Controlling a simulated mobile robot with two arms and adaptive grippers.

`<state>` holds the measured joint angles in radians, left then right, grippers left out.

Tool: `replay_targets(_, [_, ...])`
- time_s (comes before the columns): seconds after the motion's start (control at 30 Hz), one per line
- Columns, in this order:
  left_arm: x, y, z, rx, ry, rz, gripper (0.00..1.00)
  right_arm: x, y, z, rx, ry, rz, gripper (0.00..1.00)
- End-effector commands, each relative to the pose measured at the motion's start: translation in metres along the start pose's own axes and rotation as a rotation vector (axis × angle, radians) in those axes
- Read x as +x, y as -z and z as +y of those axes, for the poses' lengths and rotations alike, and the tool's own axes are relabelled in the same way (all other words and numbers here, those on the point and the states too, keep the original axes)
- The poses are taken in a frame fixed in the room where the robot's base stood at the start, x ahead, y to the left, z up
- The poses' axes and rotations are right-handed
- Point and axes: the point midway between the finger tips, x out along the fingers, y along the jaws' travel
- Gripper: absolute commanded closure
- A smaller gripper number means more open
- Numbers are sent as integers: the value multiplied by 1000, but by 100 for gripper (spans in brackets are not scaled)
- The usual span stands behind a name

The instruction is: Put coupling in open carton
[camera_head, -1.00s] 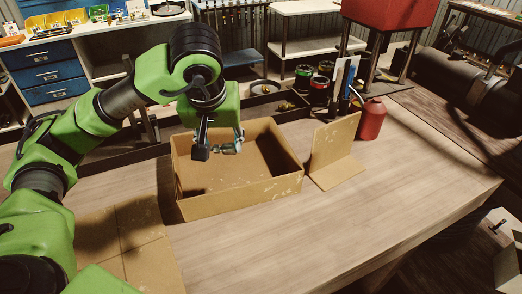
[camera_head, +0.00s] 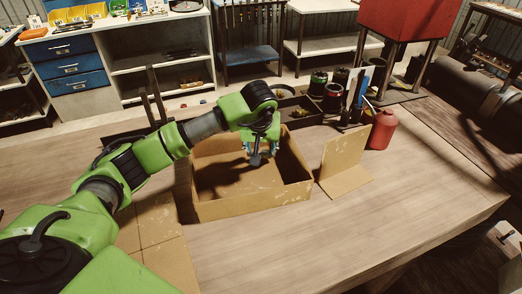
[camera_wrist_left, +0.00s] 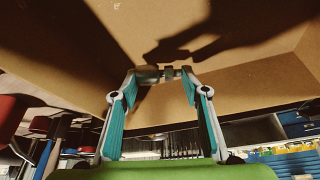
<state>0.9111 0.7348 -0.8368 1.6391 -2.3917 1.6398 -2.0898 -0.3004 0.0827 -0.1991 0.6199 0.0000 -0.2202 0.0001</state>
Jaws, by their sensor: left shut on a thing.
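The open carton (camera_head: 255,204) stands on the wooden table with its flaps spread out. My left gripper (camera_head: 257,158) hangs over the carton's opening, pointing down, near its far side. In the left wrist view my left gripper (camera_wrist_left: 160,84) is shut on the coupling (camera_wrist_left: 150,76), a small grey metal piece held across the fingertips. The carton's inner surface (camera_wrist_left: 240,85) fills the upper part of that view, with the shadow of the gripper on it. In the head view the coupling is too small to make out clearly. My right gripper is not in view.
A red bottle (camera_head: 382,130) stands right of the carton, behind a raised flap (camera_head: 345,160). Several dark cans (camera_head: 333,97) stand behind. A dark tray (camera_head: 300,110) lies along the back edge. The table's front right (camera_head: 380,215) is clear.

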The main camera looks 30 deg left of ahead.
Motion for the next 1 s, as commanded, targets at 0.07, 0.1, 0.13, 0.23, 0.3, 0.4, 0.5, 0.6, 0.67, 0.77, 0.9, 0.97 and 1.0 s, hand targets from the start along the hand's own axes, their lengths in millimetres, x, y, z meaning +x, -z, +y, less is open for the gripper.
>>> replay_targets(0.07, [6,-4,0,-1,0,-3,83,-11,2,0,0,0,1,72])
replay_targets(0.1, [9,-5,0,-1,-1,-3,83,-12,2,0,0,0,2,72])
replay_targets(0.13, [11,-5,0,-1,-2,-2,83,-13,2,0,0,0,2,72])
replay_targets(0.23, [15,-6,0,-1,-1,1,83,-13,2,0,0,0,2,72])
replay_targets(0.3, [16,-6,0,-1,-1,2,83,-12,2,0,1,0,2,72])
replay_targets(0.4, [16,-6,0,-1,-1,2,83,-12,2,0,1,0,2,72])
replay_targets(0.5, [18,-8,0,-1,-1,2,83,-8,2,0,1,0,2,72])
replay_targets(0.6, [18,-8,0,-1,-1,1,48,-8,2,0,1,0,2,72])
replay_targets(0.67, [18,-8,0,-1,-1,1,42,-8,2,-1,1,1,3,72])
replay_targets(0.77, [18,-8,0,-1,-1,1,42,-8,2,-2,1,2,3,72])
replay_targets(0.9, [18,-8,0,-1,-1,1,42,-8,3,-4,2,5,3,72])
replay_targets(0.97, [18,-8,0,-1,-1,1,42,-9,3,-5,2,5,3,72])
replay_targets(1.0, [16,-7,0,-1,-2,1,42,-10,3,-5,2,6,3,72])
